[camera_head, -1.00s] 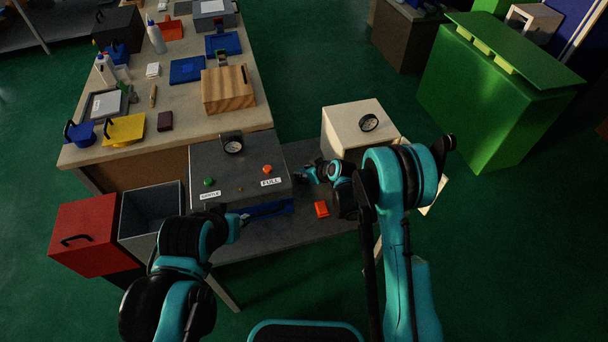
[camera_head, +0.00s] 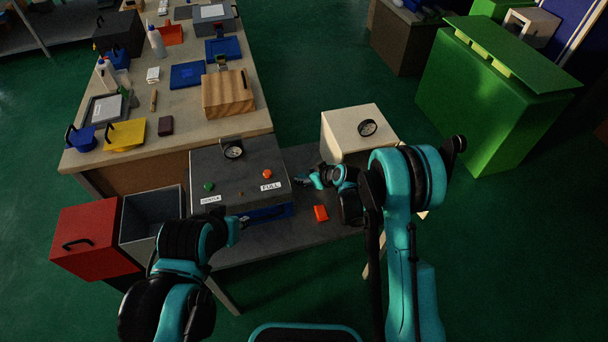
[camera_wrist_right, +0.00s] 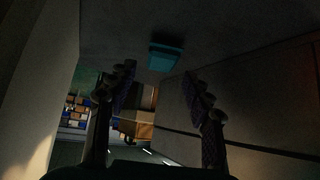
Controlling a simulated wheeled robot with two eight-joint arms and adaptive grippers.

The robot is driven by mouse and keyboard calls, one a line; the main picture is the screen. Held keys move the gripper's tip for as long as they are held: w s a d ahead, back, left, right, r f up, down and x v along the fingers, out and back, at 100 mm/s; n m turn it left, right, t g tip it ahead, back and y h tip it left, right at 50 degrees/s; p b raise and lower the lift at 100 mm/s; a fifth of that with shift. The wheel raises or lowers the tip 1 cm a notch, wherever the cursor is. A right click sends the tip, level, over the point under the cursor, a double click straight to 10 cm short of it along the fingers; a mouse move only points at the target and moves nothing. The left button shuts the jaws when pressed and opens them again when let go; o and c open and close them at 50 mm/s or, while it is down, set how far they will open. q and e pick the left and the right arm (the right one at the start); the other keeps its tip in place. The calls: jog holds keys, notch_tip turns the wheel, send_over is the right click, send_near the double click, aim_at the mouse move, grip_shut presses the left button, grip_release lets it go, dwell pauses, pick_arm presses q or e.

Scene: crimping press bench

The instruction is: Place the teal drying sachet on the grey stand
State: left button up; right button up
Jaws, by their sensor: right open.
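The teal drying sachet (camera_wrist_right: 166,57) shows in the right wrist view as a small flat block on a dark grey surface. It lies ahead of my right gripper (camera_wrist_right: 160,74), whose two fingers are spread apart with nothing between them. In the head view my right gripper (camera_head: 300,181) is between the grey press (camera_head: 235,178) and the cream box (camera_head: 345,130); I cannot make out the sachet there. My left gripper (camera_head: 243,221) is at the press's front edge, too small to read. I cannot pick out a separate grey stand with certainty.
The press and cream box stand close on either side of my right gripper, on a dark grey bench (camera_head: 280,240). An orange-red block (camera_head: 320,213) lies on the bench in front. A grey bin (camera_head: 150,220) and red box (camera_head: 88,240) are at left.

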jog(key=s+d+r+m+h+p, duration=0.1)
jog(key=s+d+r+m+h, duration=0.1)
jog(key=s+d+r, duration=0.7)
jog(key=s+d+r+m+h+p, duration=0.1)
jog(key=s+d+r+m+p, duration=0.3)
jog(key=r, duration=0.9)
jog(key=s+d+r+m+h+b, duration=0.1)
jog(key=s+d+r, duration=0.1)
jog(key=s, duration=0.7)
jog(key=s+d+r+m+h+b, duration=0.1)
jog(key=s+d, duration=0.3)
jog(key=s, duration=0.5)
jog(key=shift+s+d+r+h, duration=0.2)
jog(key=shift+d+r+h, duration=0.2)
jog(key=shift+r+h, duration=0.15)
